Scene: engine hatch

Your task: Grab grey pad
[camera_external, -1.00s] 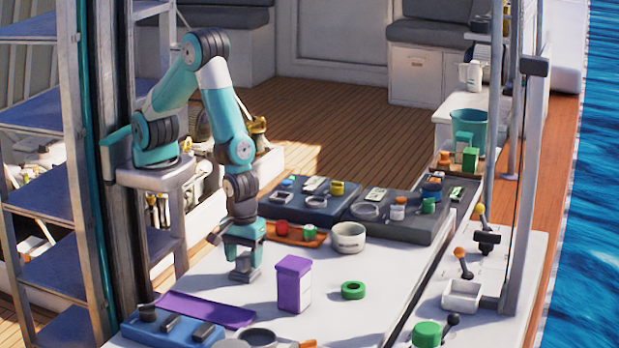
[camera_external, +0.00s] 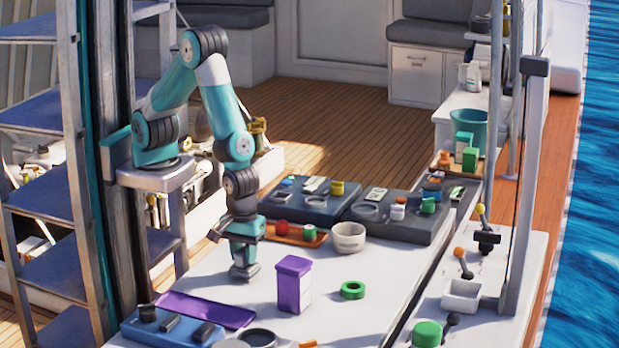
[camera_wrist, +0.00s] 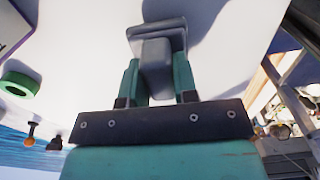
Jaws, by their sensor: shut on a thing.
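The grey pad (camera_wrist: 155,50) shows in the wrist view as a block with a wider flat end. It is between the two teal fingers of my gripper (camera_wrist: 157,78), which is shut on it. In the external view, my gripper (camera_external: 244,256) points down over the white table, with the grey pad (camera_external: 243,272) at its tips. The pad is at or just above the tabletop; I cannot tell whether it touches. The fingers hide part of the pad.
A purple box (camera_external: 293,284) stands just right of my gripper, with a green ring (camera_external: 352,290) beyond it. A white bowl (camera_external: 348,237) and an orange tray (camera_external: 290,238) are behind. A purple sheet (camera_external: 205,309) and blue tray (camera_external: 165,329) lie in front.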

